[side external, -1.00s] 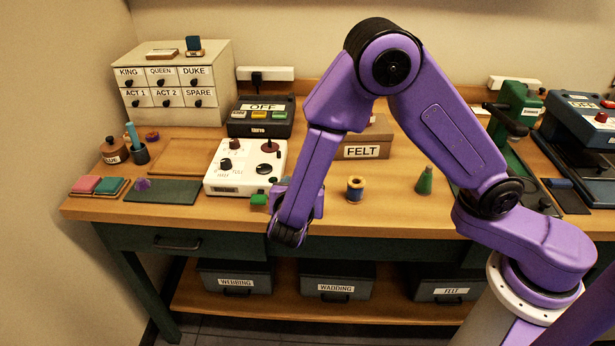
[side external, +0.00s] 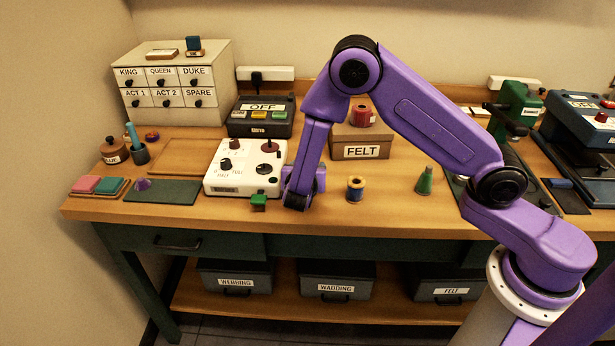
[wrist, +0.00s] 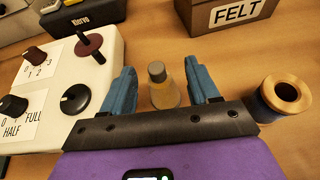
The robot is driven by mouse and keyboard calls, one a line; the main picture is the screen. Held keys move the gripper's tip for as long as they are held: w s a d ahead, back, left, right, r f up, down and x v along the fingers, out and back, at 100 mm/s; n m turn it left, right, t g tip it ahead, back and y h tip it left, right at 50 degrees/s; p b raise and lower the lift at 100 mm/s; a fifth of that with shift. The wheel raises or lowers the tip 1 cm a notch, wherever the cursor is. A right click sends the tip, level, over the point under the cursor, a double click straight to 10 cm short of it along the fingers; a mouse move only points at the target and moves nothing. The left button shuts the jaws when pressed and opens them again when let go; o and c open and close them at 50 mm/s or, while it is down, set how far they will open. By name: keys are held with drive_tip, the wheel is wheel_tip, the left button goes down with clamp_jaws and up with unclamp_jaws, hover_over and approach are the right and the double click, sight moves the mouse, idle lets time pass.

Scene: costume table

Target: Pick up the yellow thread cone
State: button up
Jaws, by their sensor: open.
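The yellow thread cone (wrist: 163,94) shows in the wrist view as a dull yellow cone with a grey tip, upright on the table. My gripper (wrist: 160,66) is open, with one blue finger on each side of the cone. A gap shows between the cone and each finger. In the side view my gripper (side external: 297,203) is low over the table beside the white control box, and I cannot make out the cone there; my arm seems to hide it.
The white control box (side external: 222,183) is close on the left. A wooden spool with blue thread (wrist: 270,108) stands just right of my gripper. The FELT box (side external: 361,141), with a red spool (side external: 363,116) on top, is behind. A green cone (side external: 425,182) and a small green block (side external: 258,202) stand nearby.

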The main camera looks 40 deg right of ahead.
drive_tip(key=shift+x, duration=1.5)
drive_tip(key=shift+a, duration=0.1)
drive_tip(key=c, duration=1)
